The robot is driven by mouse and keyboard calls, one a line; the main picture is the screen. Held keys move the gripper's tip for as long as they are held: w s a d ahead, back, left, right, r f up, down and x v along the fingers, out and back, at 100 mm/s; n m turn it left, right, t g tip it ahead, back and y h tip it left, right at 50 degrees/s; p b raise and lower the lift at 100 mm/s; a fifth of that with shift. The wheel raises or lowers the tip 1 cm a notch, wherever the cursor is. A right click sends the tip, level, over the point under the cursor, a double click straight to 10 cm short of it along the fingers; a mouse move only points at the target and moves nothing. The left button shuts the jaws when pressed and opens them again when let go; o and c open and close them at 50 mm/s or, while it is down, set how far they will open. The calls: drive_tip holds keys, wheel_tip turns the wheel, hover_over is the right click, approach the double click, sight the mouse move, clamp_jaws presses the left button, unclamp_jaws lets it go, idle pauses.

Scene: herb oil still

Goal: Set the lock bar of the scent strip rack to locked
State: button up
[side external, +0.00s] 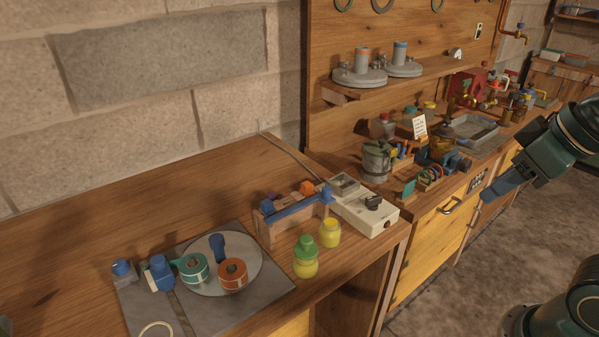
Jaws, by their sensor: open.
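What looks like the scent strip rack (271,233) is a small wooden holder on the near bench, right of the round plate. A blue bar (296,208), apparently its lock bar, runs along the rack's upper front edge, with a blue block at its right end. Orange and purple pieces show behind the bar. I cannot tell from this view whether the bar is locked. My gripper (490,194) is at the right of the picture, in front of the drawers, well apart from the rack. It is open and holds nothing that I can see.
A white box with a black knob (362,208) stands close right of the rack. A green-capped jar (305,265) and a yellow jar (330,233) stand before it. Tape rolls (232,273) sit on a round plate at left. A metal pot (376,162) and clutter fill the farther bench.

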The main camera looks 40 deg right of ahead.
drive_tip(key=shift+o, duration=0.3)
drive_tip(key=shift+w+r, duration=0.1)
drive_tip(key=w+a+r+n+g, duration=0.1)
drive_tip(key=w+r, duration=0.2)
drive_tip(key=w, duration=0.4)
drive_tip(key=w+a+r+g, duration=0.1)
drive_tip(key=w+r+g, duration=0.1)
drive_tip(key=w, duration=0.6)
drive_tip(key=n+g, duration=0.2)
drive_tip(key=g, duration=0.1)
hover_over(327, 188)
wheel_tip(327, 188, down, 6)
drive_tip(key=shift+r, duration=0.1)
drive_tip(key=shift+f, duration=6.9)
drive_tip(key=shift+c, duration=0.4)
